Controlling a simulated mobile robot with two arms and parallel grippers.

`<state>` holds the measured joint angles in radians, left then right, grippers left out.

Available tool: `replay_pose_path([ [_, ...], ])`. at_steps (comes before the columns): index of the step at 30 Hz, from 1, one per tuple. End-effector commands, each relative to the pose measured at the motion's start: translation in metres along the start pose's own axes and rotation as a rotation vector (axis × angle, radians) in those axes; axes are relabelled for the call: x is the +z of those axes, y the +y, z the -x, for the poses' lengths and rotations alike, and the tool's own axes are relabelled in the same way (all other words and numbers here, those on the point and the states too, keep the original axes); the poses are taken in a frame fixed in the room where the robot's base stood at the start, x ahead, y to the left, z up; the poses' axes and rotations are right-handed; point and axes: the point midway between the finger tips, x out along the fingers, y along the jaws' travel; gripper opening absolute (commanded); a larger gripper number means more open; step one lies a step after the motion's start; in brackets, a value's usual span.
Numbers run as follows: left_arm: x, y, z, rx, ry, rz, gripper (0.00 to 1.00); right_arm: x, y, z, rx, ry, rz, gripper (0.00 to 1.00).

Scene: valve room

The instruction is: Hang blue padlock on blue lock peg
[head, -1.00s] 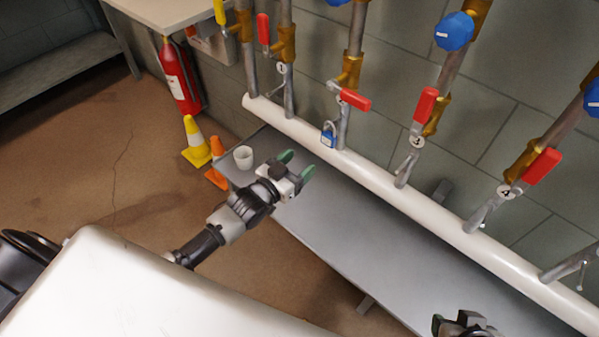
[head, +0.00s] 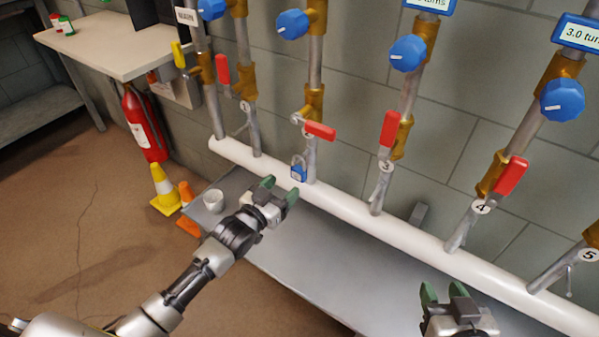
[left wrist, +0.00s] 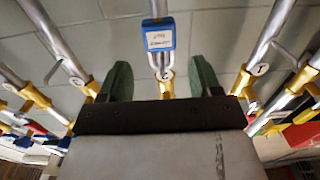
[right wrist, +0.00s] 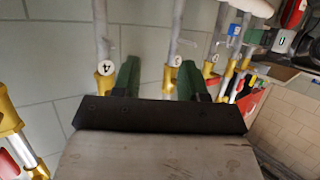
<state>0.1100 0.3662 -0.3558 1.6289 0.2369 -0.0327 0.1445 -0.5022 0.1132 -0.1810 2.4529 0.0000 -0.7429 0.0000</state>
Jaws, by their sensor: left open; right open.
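The blue padlock (head: 299,171) hangs at the lower part of the pipe with tag 2, just above the white horizontal pipe. In the left wrist view the padlock (left wrist: 158,33) shows its white label, with its shackle beside tag 2. My left gripper (head: 279,189) is open and empty, just in front of and below the padlock in the head view. In the left wrist view the padlock lies between and beyond the fingers, apart from them. My right gripper (head: 443,291) is open and empty, above the bench's right part. I cannot make out a blue lock peg.
A grey bench (head: 310,250) runs under the white pipe (head: 350,210). A white cup (head: 213,201) stands at its left end. Red-handled valves (head: 389,128) and blue knobs (head: 407,53) line the pipes. Traffic cones (head: 164,190) and an extinguisher (head: 144,124) stand at left.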

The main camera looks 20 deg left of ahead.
Motion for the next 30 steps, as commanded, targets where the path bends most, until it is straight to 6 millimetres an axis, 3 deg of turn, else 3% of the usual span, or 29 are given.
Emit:
replay_pose_path([
  [14,0.002,0.000,-0.026,0.000,0.001,0.000,0.64,-0.055,-0.010,0.000,-0.026,0.435,-0.005,0.43],
  [21,0.002,0.000,-0.054,0.000,0.001,-0.001,0.64,-0.080,-0.014,0.012,-0.039,0.664,-0.011,0.43],
  [30,0.001,0.000,-0.075,0.000,0.001,0.000,0.64,-0.101,-0.018,0.031,-0.052,0.887,-0.020,0.43],
])
